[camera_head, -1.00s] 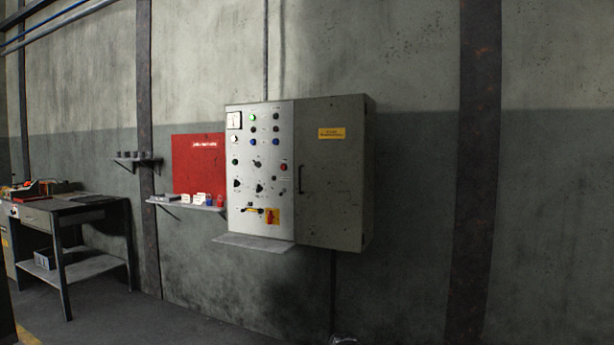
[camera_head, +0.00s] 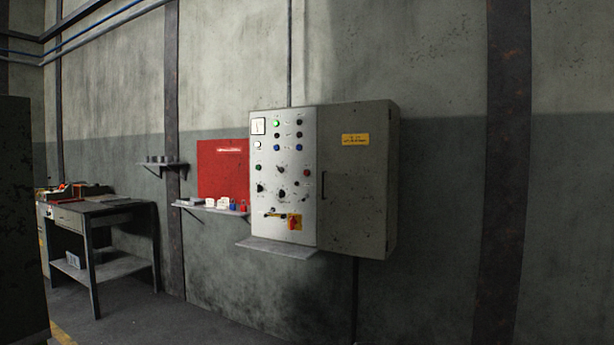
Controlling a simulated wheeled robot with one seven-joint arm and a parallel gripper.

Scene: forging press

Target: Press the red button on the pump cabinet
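A grey wall-mounted cabinet (camera_head: 357,200) hangs in the middle of the head view. Its left part is a pale control panel (camera_head: 268,190) with a gauge, small lamps, dark knobs and buttons. A small red button (camera_head: 307,173) sits near the panel's right edge, left of the door handle. I cannot read a label that names this the pump cabinet. My gripper is not in view.
A narrow ledge (camera_head: 275,246) juts out under the panel. To the left are a red board (camera_head: 222,170), a small shelf (camera_head: 190,207) with padlocks and tags, and a workbench (camera_head: 105,208). A dark upright panel (camera_head: 18,220) stands at the left edge. The floor (camera_head: 200,322) is clear.

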